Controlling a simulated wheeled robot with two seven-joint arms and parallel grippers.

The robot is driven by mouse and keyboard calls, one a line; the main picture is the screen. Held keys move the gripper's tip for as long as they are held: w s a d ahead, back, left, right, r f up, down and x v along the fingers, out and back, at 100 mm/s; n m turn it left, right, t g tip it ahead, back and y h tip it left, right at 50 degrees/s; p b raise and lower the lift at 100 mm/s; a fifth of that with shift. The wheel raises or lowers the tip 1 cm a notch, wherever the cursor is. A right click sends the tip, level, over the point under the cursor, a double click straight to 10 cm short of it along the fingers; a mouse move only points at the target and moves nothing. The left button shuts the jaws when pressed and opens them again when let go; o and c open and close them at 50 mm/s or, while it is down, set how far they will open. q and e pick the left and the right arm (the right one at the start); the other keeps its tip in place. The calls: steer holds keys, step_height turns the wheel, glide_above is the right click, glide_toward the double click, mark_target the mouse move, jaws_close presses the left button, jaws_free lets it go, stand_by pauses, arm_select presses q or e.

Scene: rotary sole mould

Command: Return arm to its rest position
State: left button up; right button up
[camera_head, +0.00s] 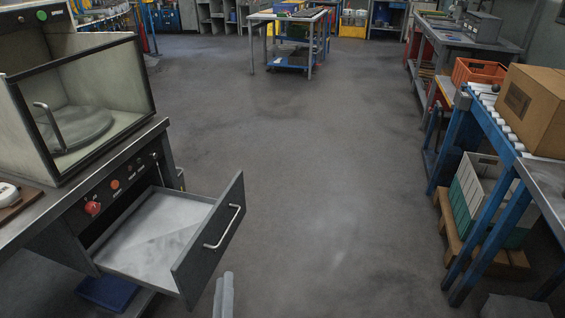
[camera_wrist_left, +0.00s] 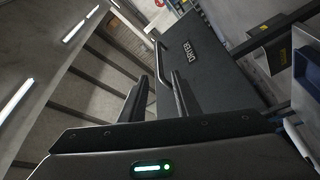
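My left gripper (camera_head: 224,292) shows only as a light grey piece at the bottom edge of the head view, below the drawer handle (camera_head: 222,228) in the picture. In the left wrist view, my left gripper (camera_wrist_left: 160,80) has its two dark fingers apart, with nothing held between them. A thin handle bar (camera_wrist_left: 156,52) and a dark panel (camera_wrist_left: 205,65) marked "DRYER" lie beyond the fingertips. The drawer (camera_head: 160,235) is pulled out and looks empty inside. My right gripper is not in view.
A glass-sided machine (camera_head: 80,110) stands above the drawer. A blue-legged roller conveyor (camera_head: 495,110) with a cardboard box (camera_head: 535,105) is at the right, above a grey-and-green crate (camera_head: 482,205). A wheeled table (camera_head: 290,15) stands at the back. The middle floor (camera_head: 300,140) is clear.

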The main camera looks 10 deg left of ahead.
arm_select(q)
steer(key=s+d+f+m+g+h+p, duration=0.3)
steer(key=d+f+m, duration=0.15)
steer(key=f, duration=0.45)
steer(key=s+d+f+m+g+h+p, duration=0.35)
steer(key=f+m, duration=0.25)
steer(key=f, duration=0.3)
steer(key=s+a+f+m+g+p, duration=0.2)
steer(key=s+f+m+g+p, duration=0.2)
steer(key=s+f, duration=0.9)
steer(key=s+m+g, duration=0.2)
steer(key=s+g, duration=0.1)
steer(key=g, duration=0.1)
steer(key=shift+s+a+f, duration=0.15)
steer(key=shift+s+a, duration=0.15)
steer(key=shift+s, duration=0.05)
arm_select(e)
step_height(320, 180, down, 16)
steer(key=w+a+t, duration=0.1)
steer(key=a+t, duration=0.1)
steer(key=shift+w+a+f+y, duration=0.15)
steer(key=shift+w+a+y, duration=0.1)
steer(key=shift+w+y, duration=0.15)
